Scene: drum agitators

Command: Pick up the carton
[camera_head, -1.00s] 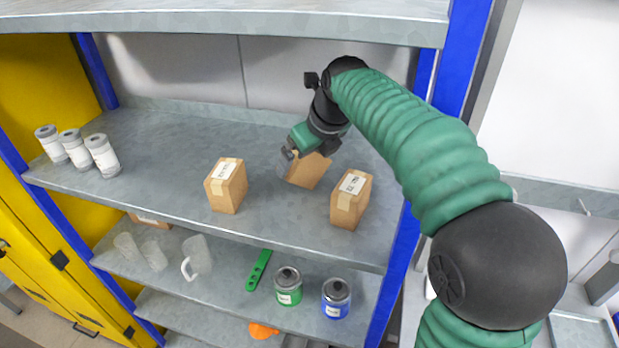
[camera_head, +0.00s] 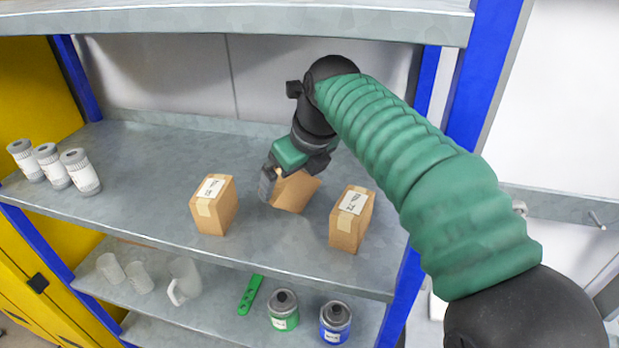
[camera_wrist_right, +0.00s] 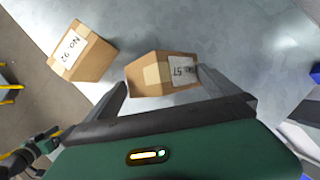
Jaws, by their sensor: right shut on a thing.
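Three brown cartons stand on the grey shelf in the head view. The middle carton (camera_head: 297,192) looks tilted, with my right gripper (camera_head: 270,184) at its left and upper side. In the right wrist view this carton (camera_wrist_right: 150,78), with a label ending in 57, sits between the two fingers of my right gripper (camera_wrist_right: 162,80). The gripper is shut on it. I cannot tell whether its base is clear of the shelf. The left carton (camera_head: 214,207) and the right carton (camera_head: 350,220) stand upright with white labels. My left gripper is not in view.
The shelf (camera_head: 130,185) has free room left of the cartons. Several white-grey containers (camera_head: 80,172) stand at its left end. A blue post (camera_head: 490,60) and the upper shelf (camera_head: 250,22) bound the space. Cans (camera_head: 283,311) and a jug (camera_head: 184,280) are on the lower shelf.

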